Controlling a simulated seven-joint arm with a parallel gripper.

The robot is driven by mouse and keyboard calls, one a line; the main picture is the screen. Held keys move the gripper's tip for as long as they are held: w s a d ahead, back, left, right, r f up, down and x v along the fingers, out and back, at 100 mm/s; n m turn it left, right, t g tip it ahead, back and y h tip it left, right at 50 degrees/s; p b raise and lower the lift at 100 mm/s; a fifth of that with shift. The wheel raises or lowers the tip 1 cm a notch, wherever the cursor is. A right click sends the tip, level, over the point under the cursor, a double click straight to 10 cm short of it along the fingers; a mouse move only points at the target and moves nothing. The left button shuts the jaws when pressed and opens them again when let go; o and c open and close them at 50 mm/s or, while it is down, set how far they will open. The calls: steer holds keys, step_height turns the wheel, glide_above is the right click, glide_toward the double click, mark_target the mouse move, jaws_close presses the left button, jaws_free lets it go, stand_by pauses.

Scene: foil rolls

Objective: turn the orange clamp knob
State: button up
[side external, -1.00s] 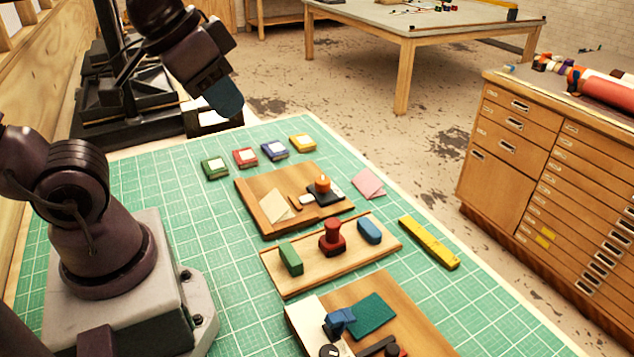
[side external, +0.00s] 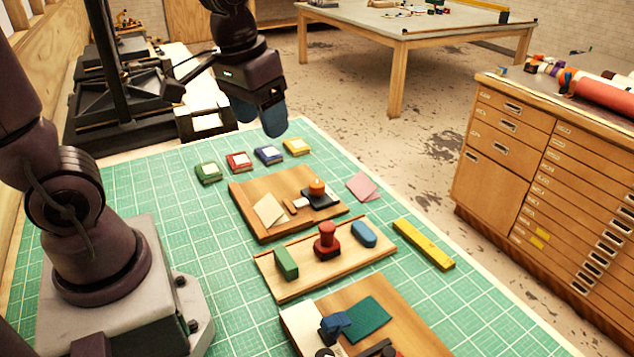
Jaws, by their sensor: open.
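The orange clamp knob (side external: 317,186) sits on top of a small black clamp (side external: 322,199) on a wooden board (side external: 257,226) in the middle of the green mat. My gripper (side external: 260,120) is in the air above the far edge of the mat, up and to the left of the knob and clearly apart from it. Its two blue-tipped fingers point down, are spread apart and hold nothing. One finger partly shows behind the gripper body.
Green, red, blue and yellow ink pads (side external: 267,154) lie behind the board. A second board (side external: 290,290) in front holds a red stamp (side external: 327,240), a green block (side external: 286,262) and a blue block (side external: 364,233). Pink paper (side external: 362,187) and a yellow bar (side external: 423,244) lie right.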

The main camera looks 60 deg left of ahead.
steer(key=w+a+f+n+g, duration=0.2)
steer(key=w+a+f+n, duration=0.4)
steer(key=w, duration=0.1)
steer(key=n, duration=1.2)
glide_toward(317, 183)
step_height(317, 183, down, 9)
steer(key=shift+f, duration=0.25)
steer(key=c, duration=0.9)
